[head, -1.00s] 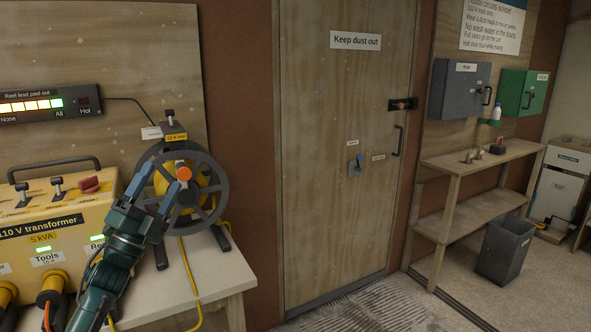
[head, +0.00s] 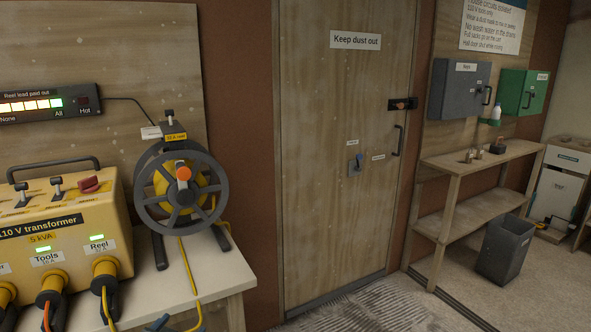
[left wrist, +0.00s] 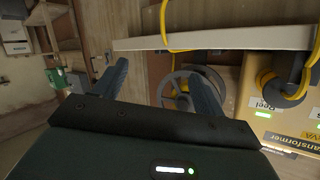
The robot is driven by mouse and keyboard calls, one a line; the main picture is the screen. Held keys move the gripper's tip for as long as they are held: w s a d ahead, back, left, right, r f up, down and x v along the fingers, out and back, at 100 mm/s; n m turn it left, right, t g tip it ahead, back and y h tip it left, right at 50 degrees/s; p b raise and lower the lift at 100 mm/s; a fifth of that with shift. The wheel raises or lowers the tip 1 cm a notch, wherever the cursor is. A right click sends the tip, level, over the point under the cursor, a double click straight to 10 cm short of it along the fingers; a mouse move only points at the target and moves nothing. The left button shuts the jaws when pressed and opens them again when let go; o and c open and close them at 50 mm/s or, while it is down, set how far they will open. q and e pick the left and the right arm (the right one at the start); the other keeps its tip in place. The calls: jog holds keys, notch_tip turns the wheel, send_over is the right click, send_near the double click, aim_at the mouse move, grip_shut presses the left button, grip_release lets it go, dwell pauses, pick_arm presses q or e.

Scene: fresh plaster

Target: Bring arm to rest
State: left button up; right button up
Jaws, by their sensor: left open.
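My left gripper (head: 172,323) shows only as blue fingertips at the bottom edge of the head view, in front of the bench; the rest of that arm is out of the picture. In the left wrist view the left gripper (left wrist: 158,75) has its two blue fingers spread apart with nothing between them. The bench edge and the cable reel (left wrist: 178,92) appear beyond the fingers there. My right gripper is in neither view.
The yellow 110 V transformer (head: 62,232) and the cable reel (head: 150,205) stand on the bench (head: 150,290), with cables hanging at the front. A wooden door (head: 335,230) is shut. A shelf table (head: 478,160) and dark bin (head: 505,250) stand at right.

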pick_arm(q)
jog(key=s+d+f+g, duration=0.1)
jog(key=s+d+f, duration=0.2)
jog(key=s, duration=0.5)
jog(key=s+d+f+g+h, duration=0.1)
jog(key=s+d+f, duration=0.2)
jog(key=s, duration=0.6)
jog(key=s+d+f+g+h, duration=0.1)
jog(key=s+d+f, duration=0.1)
jog(key=s+d, duration=0.3)
jog(key=s, duration=0.4)
jog(key=shift+f+n+g, duration=0.4)
jog(key=shift+s, duration=0.1)
